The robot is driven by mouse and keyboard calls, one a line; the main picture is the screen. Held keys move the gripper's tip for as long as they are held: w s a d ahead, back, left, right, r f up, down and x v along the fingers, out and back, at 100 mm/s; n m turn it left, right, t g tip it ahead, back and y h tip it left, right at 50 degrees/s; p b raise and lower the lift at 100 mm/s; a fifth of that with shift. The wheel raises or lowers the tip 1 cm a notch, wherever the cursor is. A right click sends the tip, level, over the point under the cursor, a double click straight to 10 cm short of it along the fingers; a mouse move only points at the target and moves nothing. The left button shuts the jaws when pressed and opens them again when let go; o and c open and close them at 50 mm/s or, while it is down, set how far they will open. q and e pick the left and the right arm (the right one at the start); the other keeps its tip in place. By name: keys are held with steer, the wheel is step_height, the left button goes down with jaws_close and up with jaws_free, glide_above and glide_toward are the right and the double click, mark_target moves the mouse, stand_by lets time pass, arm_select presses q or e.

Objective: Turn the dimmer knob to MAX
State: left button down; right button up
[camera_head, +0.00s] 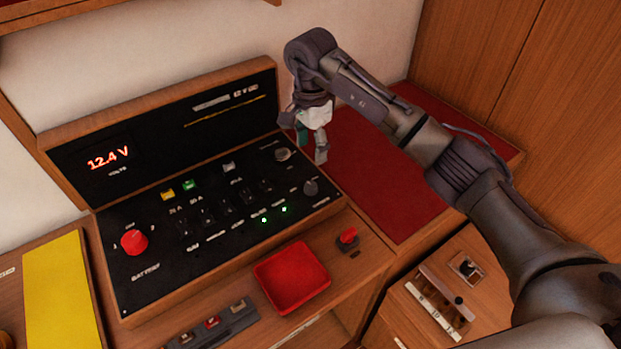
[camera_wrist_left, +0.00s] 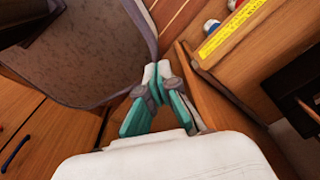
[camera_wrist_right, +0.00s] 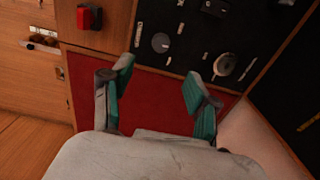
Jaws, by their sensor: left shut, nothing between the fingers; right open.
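A small grey knob (camera_head: 310,187) sits at the front right of the black switch panel (camera_head: 150,215). A larger silver knob (camera_head: 282,154) sits behind it. Their labels are too small to read, so I cannot tell which is the dimmer. Both the grey knob (camera_wrist_right: 160,42) and the silver knob (camera_wrist_right: 225,65) show in the right wrist view. My right gripper (camera_head: 311,148) is open and empty, near the panel's right end and apart from both knobs. Its spread fingers (camera_wrist_right: 158,80) show below the knobs. My left gripper (camera_wrist_left: 157,75) is shut and empty, away from the panel.
A red battery knob (camera_head: 134,242) is at the panel's left. A red tray (camera_head: 292,278) and a red switch (camera_head: 348,237) are in front. A bare red mat (camera_head: 395,190) lies to the right. A yellow sheet (camera_head: 60,295) lies left.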

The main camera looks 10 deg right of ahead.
mark_target(311, 185)
step_height(311, 185, down, 11)
steer(key=p, duration=0.3)
steer(key=shift+f, duration=0.6)
